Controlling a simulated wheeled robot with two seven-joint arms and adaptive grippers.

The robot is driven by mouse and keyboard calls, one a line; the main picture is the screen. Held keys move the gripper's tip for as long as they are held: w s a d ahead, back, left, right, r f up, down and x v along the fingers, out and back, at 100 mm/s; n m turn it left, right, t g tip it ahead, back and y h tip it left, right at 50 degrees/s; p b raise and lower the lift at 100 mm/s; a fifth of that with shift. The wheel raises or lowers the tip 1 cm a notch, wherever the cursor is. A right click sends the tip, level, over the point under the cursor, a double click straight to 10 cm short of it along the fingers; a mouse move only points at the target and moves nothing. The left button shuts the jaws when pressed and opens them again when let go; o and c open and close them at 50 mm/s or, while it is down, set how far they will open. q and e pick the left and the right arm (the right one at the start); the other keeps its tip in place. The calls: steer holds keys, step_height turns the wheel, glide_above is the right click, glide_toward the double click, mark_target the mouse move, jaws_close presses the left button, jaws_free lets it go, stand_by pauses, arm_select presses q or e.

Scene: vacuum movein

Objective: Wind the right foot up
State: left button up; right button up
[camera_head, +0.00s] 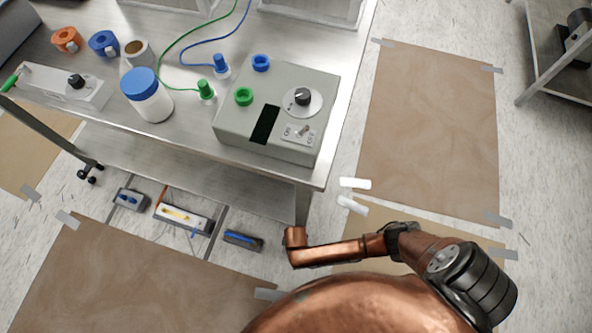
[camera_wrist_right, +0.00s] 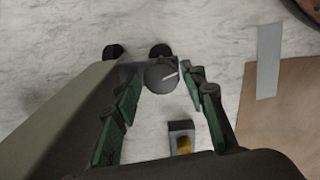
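In the right wrist view, a round grey knob-like foot (camera_wrist_right: 162,75) with a white line on its face sits above the marbled floor. My right gripper (camera_wrist_right: 161,82) has its two green-padded fingers apart, one on each side of this knob. A small gap seems to show on both sides; I cannot tell for sure whether a pad touches it. A grey beam (camera_wrist_right: 60,115) slants along the left of the fingers. My left gripper is in neither view. The right gripper is not visible in the head view, where a copper arm of mine crosses the lower right.
The steel table (camera_head: 185,125) carries a grey control box (camera_head: 255,125), a blue-lidded jar (camera_head: 150,100) and a long grey device (camera_head: 70,88). Several small modules (camera_head: 180,217) sit below it. Two black round parts (camera_wrist_right: 160,50) lie behind the knob. Brown floor sheets (camera_head: 430,130) are clear.

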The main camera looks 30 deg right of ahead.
steer(key=shift+r, duration=0.1)
step_height(320, 180, up, 12)
stand_by(0.6)
